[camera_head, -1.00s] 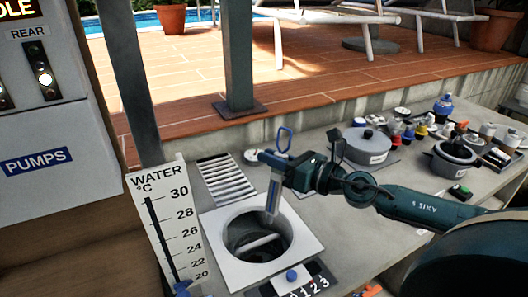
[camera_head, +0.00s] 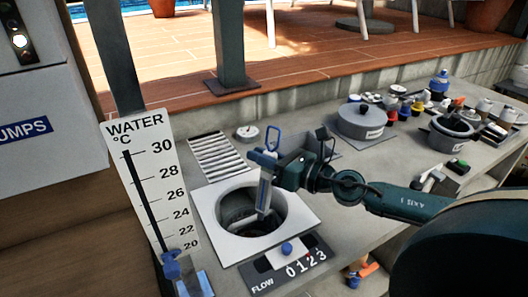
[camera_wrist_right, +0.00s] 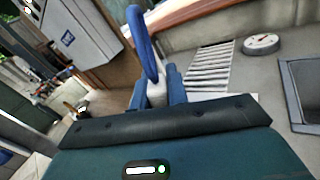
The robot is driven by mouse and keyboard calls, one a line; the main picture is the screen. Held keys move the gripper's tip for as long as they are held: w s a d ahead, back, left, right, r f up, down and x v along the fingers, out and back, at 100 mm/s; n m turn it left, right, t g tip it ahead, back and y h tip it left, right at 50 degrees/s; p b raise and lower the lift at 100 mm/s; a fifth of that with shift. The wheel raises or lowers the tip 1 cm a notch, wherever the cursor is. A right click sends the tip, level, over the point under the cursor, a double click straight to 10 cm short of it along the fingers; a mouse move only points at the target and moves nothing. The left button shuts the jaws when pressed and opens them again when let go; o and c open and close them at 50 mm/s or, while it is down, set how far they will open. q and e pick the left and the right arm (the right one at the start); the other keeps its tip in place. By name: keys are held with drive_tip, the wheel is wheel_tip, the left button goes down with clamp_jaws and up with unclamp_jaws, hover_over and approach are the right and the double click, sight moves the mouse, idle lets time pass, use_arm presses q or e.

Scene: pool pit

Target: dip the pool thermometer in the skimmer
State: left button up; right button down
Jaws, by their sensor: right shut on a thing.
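The pool thermometer is a slim pale tube (camera_head: 264,194) with a blue loop handle (camera_head: 272,137). My right gripper (camera_head: 264,161) is shut on it just below the loop. It hangs nearly upright, its lower end over or inside the round mouth of the skimmer (camera_head: 215,213), a dark hole in a white square plate. I cannot tell how deep the tip is. In the right wrist view the blue loop (camera_wrist_right: 143,40) stands up between the blue fingers (camera_wrist_right: 167,88); the tube below is hidden. My left gripper is not in view.
A water scale board (camera_head: 150,180) with a blue slider (camera_head: 171,265) stands left of the skimmer. Lidded pot (camera_head: 361,122) and several bottles crowd the right.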

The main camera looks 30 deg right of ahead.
sight(259, 186)
drive_tip(key=f+b, duration=0.2)
drive_tip(key=f, duration=0.1)
drive_tip(key=shift+s+a+f, duration=0.1)
drive_tip(key=shift+s+a, duration=0.05)
drive_tip(key=shift+a, duration=0.2)
drive_tip(key=shift+s+a+f+b, duration=0.1)
drive_tip(key=shift+a+f+b, duration=0.1)
drive_tip(key=shift+f+b, duration=0.4)
drive_tip(key=shift+s+a+f+b, duration=0.15)
drive_tip(key=shift+f+b, duration=0.25)
drive_tip(key=shift+f, duration=0.4)
drive_tip(key=shift+a+f+b, duration=0.1)
drive_tip(key=shift+f+b, duration=0.3)
drive_tip(key=shift+f, duration=0.2)
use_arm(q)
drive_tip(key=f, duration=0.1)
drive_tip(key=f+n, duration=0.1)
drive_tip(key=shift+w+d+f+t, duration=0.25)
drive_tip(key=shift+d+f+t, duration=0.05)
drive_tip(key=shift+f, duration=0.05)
use_arm(e)
drive_tip(key=shift+f, duration=0.15)
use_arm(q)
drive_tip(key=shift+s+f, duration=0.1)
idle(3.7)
